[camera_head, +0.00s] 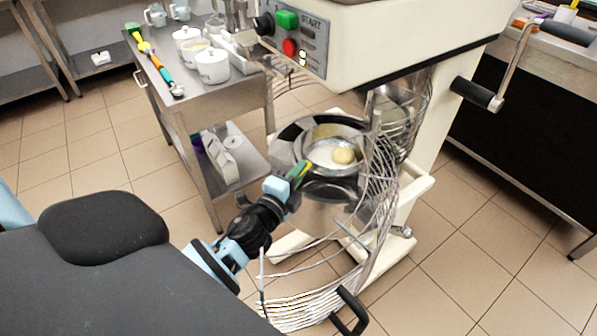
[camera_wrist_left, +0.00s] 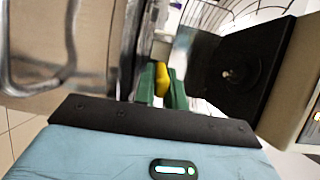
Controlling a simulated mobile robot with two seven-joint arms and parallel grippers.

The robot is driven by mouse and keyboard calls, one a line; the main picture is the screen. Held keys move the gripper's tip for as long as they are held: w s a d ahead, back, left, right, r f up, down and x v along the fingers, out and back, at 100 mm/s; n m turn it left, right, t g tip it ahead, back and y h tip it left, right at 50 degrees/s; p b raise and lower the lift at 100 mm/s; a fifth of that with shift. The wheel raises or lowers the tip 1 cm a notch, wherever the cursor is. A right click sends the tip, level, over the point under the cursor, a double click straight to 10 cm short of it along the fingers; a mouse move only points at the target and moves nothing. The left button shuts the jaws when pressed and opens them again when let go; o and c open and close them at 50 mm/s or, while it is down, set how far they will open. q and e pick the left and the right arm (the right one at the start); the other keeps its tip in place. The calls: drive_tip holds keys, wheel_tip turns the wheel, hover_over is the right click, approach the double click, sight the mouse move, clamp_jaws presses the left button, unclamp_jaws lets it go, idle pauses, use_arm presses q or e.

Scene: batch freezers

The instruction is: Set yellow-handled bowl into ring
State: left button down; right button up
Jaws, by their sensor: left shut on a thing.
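The yellow-handled bowl (camera_head: 319,138) is a shiny steel bowl holding white stuff and a pale yellow lump. It sits in front of the mixer column, within the wire guard's curve. My left gripper (camera_head: 299,174) reaches in from the lower left, its green fingers shut on the yellow handle, which also shows between the fingers (camera_wrist_left: 162,78) in the left wrist view. Dark, shiny steel surfaces surround the bowl and overlap it in the view. I cannot make out the ring clearly, or whether the bowl touches it. My right gripper is not in view.
The wire guard (camera_head: 385,180) curves close to the right of the bowl and down to the lower front. The mixer head (camera_head: 400,32) hangs above, with a crank handle (camera_head: 478,94) at the right. A steel cart (camera_head: 225,95) with white pots stands at the left.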

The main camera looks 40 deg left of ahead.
use_arm(q)
drive_tip(key=shift+f, duration=0.15)
idle(0.3)
drive_tip(key=c, duration=1.4)
unclamp_jaws()
drive_tip(key=shift+o, duration=0.2)
drive_tip(key=shift+f, duration=0.3)
drive_tip(key=shift+s+b, duration=0.3)
drive_tip(key=shift+s, duration=0.05)
drive_tip(key=s, duration=0.7)
drive_tip(key=shift+d+r+b, duration=0.25)
drive_tip(key=shift+d+b, duration=0.1)
drive_tip(key=shift+d, duration=0.05)
